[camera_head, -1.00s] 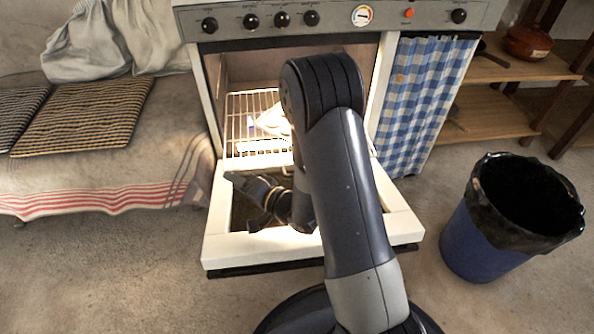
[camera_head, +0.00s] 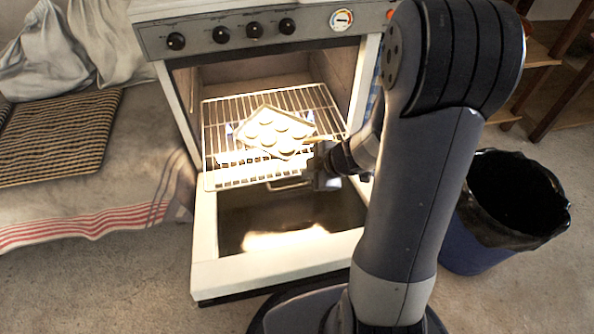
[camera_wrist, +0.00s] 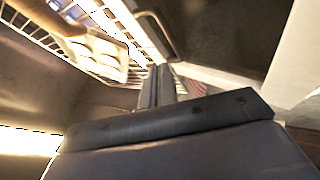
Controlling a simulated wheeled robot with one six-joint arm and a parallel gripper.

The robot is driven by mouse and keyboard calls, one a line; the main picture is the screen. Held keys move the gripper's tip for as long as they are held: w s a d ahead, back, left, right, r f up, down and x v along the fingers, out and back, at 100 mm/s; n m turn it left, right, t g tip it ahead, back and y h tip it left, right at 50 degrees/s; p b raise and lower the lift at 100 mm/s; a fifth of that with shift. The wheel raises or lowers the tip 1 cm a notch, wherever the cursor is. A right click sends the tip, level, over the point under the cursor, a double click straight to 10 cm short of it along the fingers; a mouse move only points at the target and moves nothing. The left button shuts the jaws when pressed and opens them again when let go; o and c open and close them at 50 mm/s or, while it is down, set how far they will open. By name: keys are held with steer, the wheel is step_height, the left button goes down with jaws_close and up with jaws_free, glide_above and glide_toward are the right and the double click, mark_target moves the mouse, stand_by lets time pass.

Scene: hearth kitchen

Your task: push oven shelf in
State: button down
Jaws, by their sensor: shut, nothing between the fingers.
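The oven shelf (camera_head: 222,113) is a wire rack in the open oven; its front edge reaches out over the lowered door (camera_head: 205,245). A tray (camera_head: 262,112) of several pale round pieces lies on it. A wire handle loop shows at the shelf's front. My gripper (camera_head: 318,170) is shut and empty, at the right part of the shelf's front edge, close to the handle loop. In the wrist view its fingers (camera_wrist: 160,85) are together, near the shelf's wires (camera_wrist: 110,20) and the tray (camera_wrist: 95,52). I cannot tell whether they touch the shelf.
The oven's control panel (camera_head: 200,38) is above the opening. A blue bin with a black liner (camera_head: 510,200) stands at the right, near my arm. A bench with a striped cushion (camera_head: 60,140) is at the left. Floor is clear at front left.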

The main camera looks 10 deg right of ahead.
mark_target(295, 186)
steer(key=b+x, duration=0.5)
steer(key=x, duration=0.3)
steer(key=shift+s+f+b, duration=0.1)
steer(key=shift+s+b, duration=0.05)
steer(key=shift+b, duration=0.25)
steer(key=shift+b+x, duration=0.55)
steer(key=shift+x, duration=0.35)
